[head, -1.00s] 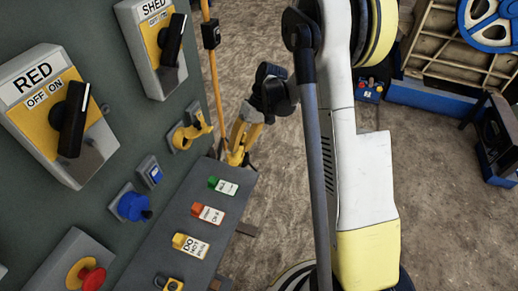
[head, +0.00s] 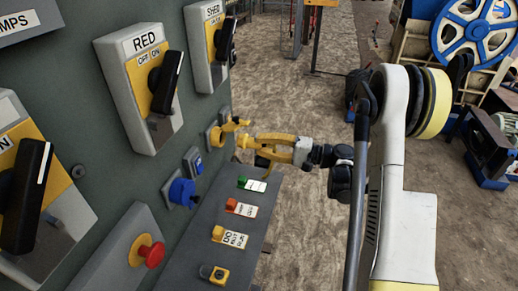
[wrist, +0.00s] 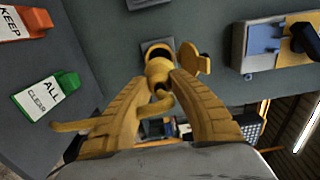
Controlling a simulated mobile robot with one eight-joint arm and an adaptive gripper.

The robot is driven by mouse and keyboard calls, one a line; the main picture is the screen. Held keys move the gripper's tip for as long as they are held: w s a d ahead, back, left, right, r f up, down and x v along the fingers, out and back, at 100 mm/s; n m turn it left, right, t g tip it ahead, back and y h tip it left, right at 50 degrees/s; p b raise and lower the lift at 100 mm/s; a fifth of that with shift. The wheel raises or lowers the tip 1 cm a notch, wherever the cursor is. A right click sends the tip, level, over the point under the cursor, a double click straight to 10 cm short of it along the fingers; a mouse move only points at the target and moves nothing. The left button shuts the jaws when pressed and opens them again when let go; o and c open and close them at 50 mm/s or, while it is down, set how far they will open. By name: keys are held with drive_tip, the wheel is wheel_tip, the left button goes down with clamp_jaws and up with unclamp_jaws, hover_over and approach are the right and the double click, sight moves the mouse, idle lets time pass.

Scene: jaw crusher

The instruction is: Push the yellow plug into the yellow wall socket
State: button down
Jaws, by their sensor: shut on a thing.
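The yellow wall socket (head: 214,137) is on the grey-green panel in the head view, its yellow lid (head: 236,124) standing out from the wall. My yellow gripper (head: 247,142) is to the right of the socket, roughly level with it and pointing at the wall. In the wrist view my gripper (wrist: 166,84) is shut on the yellow plug (wrist: 158,69), whose front lies over the socket area beside the open lid (wrist: 190,58). In the head view a small gap shows between the plug end and the socket. The fingers hide much of the plug.
The blue socket (head: 182,192) and red stop button (head: 152,254) are on the panel below. A sloping desk with green (head: 242,182), orange (head: 231,204) and yellow tagged blocks (head: 218,233) lies under my gripper. The SHED switch (head: 207,48) is above; open floor is to the right.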

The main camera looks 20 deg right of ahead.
sight(240, 141)
drive_tip(key=shift+a, duration=0.1)
drive_tip(key=shift+x, duration=2.9)
drive_tip(key=shift+w+a, duration=0.25)
drive_tip(key=shift+a, duration=0.15)
drive_tip(key=c, duration=1.2)
unclamp_jaws()
drive_tip(key=shift+o, duration=0.2)
drive_tip(key=shift+d, duration=0.1)
drive_tip(key=v, duration=1.2)
